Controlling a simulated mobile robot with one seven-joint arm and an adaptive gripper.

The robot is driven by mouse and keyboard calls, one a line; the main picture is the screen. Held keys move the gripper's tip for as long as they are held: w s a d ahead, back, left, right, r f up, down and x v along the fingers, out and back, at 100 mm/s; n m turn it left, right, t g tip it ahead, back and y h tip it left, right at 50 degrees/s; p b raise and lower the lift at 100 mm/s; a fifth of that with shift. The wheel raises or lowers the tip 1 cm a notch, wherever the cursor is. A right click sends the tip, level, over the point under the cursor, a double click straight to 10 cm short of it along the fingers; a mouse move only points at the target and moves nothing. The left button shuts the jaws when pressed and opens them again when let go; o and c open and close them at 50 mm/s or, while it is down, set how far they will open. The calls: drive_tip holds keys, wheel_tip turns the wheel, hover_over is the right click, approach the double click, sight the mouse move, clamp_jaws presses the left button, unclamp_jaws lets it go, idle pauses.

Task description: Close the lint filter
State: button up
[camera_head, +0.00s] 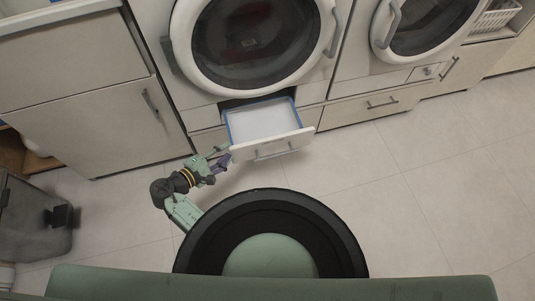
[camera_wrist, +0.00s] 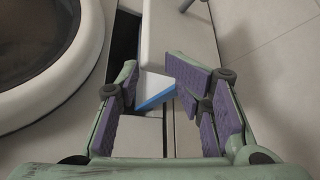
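The lint filter (camera_head: 262,119) is a white drawer with a blue rim, pulled out below the left front-loading machine. Its white front panel (camera_head: 272,145) has a bar handle and stands out over the floor. My gripper (camera_head: 222,157) is by the left end of that panel. In the wrist view my gripper (camera_wrist: 155,75) is open, with purple pads apart. The blue-edged white side of the lint filter (camera_wrist: 155,92) shows between the fingers, and the white front panel (camera_wrist: 170,35) is beyond them. I cannot tell if a finger touches the panel.
The left machine's round door (camera_head: 250,42) is above the drawer. A second machine (camera_head: 425,25) stands to the right. Cabinets (camera_head: 110,120) are on the left, and a grey bin (camera_head: 35,220) stands at the lower left. The tiled floor (camera_head: 400,180) at right is clear.

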sight(271, 153)
drive_tip(key=s+d+f+m+g+h, duration=0.1)
drive_tip(key=s+d+g+h, duration=0.15)
drive_tip(key=d, duration=0.55)
drive_tip(key=shift+t+h, duration=0.25)
drive_tip(key=shift+t, duration=0.1)
drive_tip(key=x, duration=0.5)
drive_tip(key=p+x, duration=0.1)
drive_tip(key=x, duration=0.4)
drive_tip(key=shift+a+f, duration=0.15)
drive_tip(key=shift+f, duration=0.05)
drive_tip(key=shift+c, duration=0.2)
clamp_jaws()
drive_tip(key=shift+f, duration=0.1)
drive_tip(key=shift+s+f, duration=0.1)
